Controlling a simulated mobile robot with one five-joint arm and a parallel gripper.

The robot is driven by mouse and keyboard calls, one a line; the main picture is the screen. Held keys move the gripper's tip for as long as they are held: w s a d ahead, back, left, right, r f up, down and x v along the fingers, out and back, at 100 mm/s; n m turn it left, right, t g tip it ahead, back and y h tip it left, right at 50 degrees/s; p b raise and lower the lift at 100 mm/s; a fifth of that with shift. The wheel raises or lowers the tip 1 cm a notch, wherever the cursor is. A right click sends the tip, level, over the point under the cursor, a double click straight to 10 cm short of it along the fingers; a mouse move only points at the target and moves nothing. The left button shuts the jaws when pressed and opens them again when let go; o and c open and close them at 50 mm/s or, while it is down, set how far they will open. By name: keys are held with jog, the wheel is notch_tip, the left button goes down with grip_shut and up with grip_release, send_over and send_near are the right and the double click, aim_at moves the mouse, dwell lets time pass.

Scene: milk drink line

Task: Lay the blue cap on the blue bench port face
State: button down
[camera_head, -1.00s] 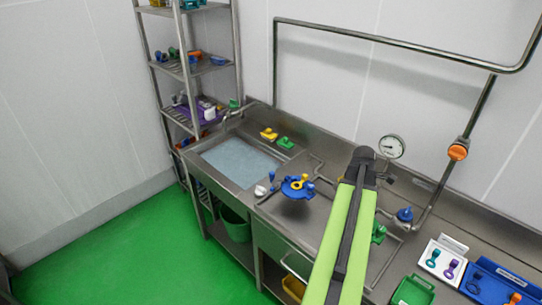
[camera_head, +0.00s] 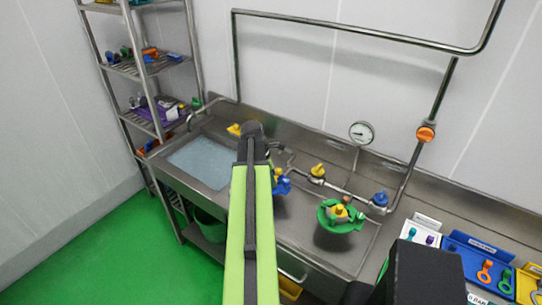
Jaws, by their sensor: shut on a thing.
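My arm, green with a dark end, reaches up the picture across the bench. My gripper's fingers do not show in this view, and I see nothing that I can tell is held. A blue fitting (camera_head: 380,199) stands upright on the bench pipework at the right. A blue piece with a bit of yellow (camera_head: 283,185) shows just right of my arm, partly hidden by it. I cannot tell which blue part is the port face, and no loose blue cap stands out.
A green round piece with yellow parts (camera_head: 339,216) is at the bench front. A yellow fitting (camera_head: 317,172), gauge (camera_head: 361,132) and orange valve (camera_head: 426,133) stand behind. The sink (camera_head: 213,163) is left. A blue tray (camera_head: 458,258) lies right, behind a dark block. A shelf rack (camera_head: 160,103) stands left.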

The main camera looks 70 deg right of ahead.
jog(key=w+d+r+m+p, duration=0.2)
jog(key=w+d+r+p, duration=0.15)
jog(key=d, duration=0.55)
jog(key=shift+y, duration=0.3)
jog(key=b+x, duration=0.3)
jog(key=w+a+b+x, duration=0.1)
jog(key=b+x, duration=0.1)
jog(key=b, duration=0.1)
jog(key=b+x, duration=0.3)
jog(key=b, duration=0.1)
jog(key=shift+w+a+f, duration=0.15)
jog(key=shift+a+f, duration=0.05)
jog(key=shift+f, duration=0.35)
jog(key=shift+f, duration=0.3)
jog(key=c, duration=1.2)
grip_release()
jog(key=shift+r, duration=0.1)
jog(key=shift+o, duration=0.2)
jog(key=p+v, duration=1.6)
jog(key=v, duration=0.1)
jog(key=shift+w, duration=0.3)
jog(key=shift+a, duration=0.1)
